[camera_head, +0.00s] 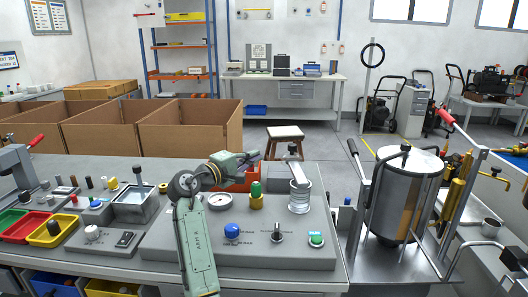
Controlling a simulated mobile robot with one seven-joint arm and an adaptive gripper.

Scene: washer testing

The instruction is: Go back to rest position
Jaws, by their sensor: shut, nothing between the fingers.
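My arm rises over the grey control panel (155,246) and bends right at its dark joint. My gripper (256,158) is at the end of the arm, above the back edge of the panel. It is small and partly merged with the things behind it, but it is shut and I see nothing held in it. A green-topped brass knob (256,194) stands just below it. A metal cylinder with a lever (299,195) stands to its right, apart from it.
A blue button (232,231), a selector switch (277,236) and a green button (316,239) are on the panel front. Colored bins (52,231) lie left. Open cardboard boxes (190,126) and a stool (286,134) are behind the bench.

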